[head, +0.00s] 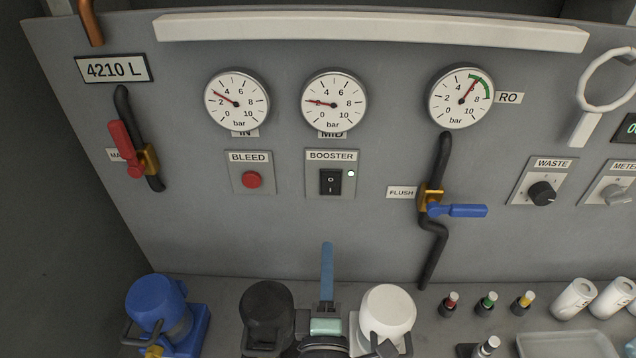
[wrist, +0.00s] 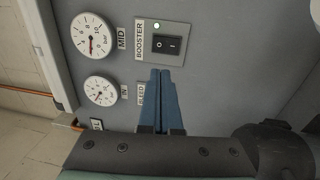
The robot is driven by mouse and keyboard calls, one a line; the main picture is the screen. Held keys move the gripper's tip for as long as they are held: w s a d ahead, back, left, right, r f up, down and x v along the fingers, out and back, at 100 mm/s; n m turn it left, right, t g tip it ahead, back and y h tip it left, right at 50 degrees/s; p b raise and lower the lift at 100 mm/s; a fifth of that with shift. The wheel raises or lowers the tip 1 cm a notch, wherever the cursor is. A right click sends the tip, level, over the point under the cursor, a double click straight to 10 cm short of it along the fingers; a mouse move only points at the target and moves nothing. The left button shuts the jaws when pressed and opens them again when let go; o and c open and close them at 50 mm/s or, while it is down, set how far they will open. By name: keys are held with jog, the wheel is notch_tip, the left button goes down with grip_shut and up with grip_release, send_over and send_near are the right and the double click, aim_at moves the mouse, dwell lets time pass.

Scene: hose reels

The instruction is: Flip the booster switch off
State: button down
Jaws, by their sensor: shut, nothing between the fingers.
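The booster switch (head: 330,182) is a black rocker on a grey plate labelled BOOSTER, below the MID gauge. It is marked O and I, and a pale indicator light (head: 351,174) beside it looks lit. In the wrist view the switch (wrist: 167,44) is at the upper middle, with the light (wrist: 156,26) at its corner. My gripper (head: 327,246) has blue fingers, closed together and empty, below the booster plate in the head view. In the wrist view the fingertips (wrist: 162,72) lie just short of the switch, apparently not touching it. Which side of the rocker is pressed is unclear.
The red BLEED button (head: 252,180) is left of the switch. A blue-handled FLUSH valve (head: 457,210) is to the right and a red-handled valve (head: 125,148) to the left. A black canister (head: 267,305) and a white one (head: 388,308) flank my arm. The panel around the switch is clear.

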jog(key=shift+s+d+r, duration=0.1)
jog(key=shift+d, duration=0.05)
jog(key=p, duration=0.2)
send_near(330, 180)
jog(key=w, duration=0.4)
jog(key=w+r, duration=0.1)
jog(key=w, duration=0.1)
jog(key=shift+w, duration=0.4)
